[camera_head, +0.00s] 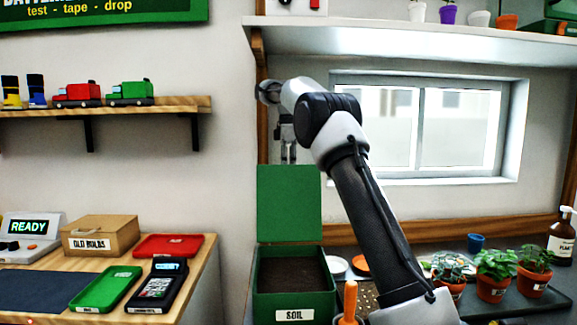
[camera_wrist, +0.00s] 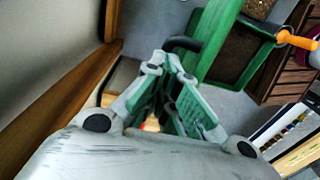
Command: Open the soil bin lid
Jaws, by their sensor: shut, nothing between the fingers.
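The green soil bin (camera_head: 296,304), with a white SOIL label on its front, stands on the bench in the head view. Its lid (camera_head: 289,203) stands upright at the back edge, and dark soil (camera_head: 290,272) shows inside. My gripper (camera_head: 289,157) hangs pointing down just above the lid's top edge, shut and empty. In the wrist view my gripper (camera_wrist: 172,62) is beside the green lid (camera_wrist: 218,35) and a dark curved handle (camera_wrist: 184,43). I cannot tell whether the fingers touch the lid. Soil (camera_wrist: 226,55) shows beyond it.
An orange-handled tool (camera_head: 349,300) stands at the bin's front right corner. Several potted plants (camera_head: 495,272) are on the right. A shelf (camera_head: 430,42) runs above my arm, with a window (camera_head: 450,125) behind. A wooden table (camera_head: 195,280) with boxes and devices is at left.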

